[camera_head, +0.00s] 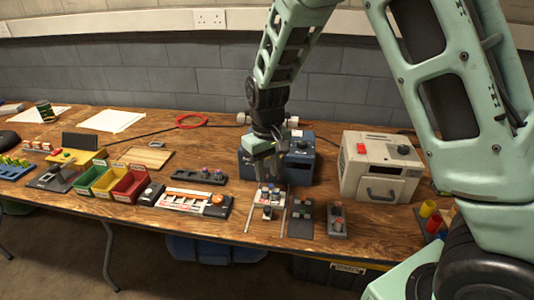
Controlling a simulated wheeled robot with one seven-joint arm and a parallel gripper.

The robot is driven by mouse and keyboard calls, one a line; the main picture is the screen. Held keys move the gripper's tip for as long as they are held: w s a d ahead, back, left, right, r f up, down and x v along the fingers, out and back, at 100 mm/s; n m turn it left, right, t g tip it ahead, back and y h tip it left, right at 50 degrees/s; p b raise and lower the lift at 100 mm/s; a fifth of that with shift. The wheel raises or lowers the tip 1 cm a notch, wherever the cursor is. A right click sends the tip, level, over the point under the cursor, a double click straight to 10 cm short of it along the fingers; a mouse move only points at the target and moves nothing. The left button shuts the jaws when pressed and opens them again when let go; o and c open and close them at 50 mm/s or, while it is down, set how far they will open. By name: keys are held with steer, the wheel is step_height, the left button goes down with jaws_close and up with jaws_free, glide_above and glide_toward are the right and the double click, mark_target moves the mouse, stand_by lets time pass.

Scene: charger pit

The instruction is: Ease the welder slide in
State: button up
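The welder appears to be the blue box (304,161) against the wall, partly hidden behind my gripper. A slide (267,212) with two pale rails extends from its front toward the table's front edge, and it carries small blue, white and red parts. My gripper (267,175) points down just above the back end of the slide, in front of the blue box. Its fingers are small and dark, so I cannot tell whether they are open or touching the slide.
A dark plate (299,218) and a small grey device (337,221) lie right of the slide. A cream box machine (380,166) stands further right. An orange-and-white tray (188,199) and a dark strip with knobs (199,176) lie left. Coloured bins (128,186) stand further left.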

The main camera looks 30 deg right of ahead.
steer(key=shift+r, duration=2.25)
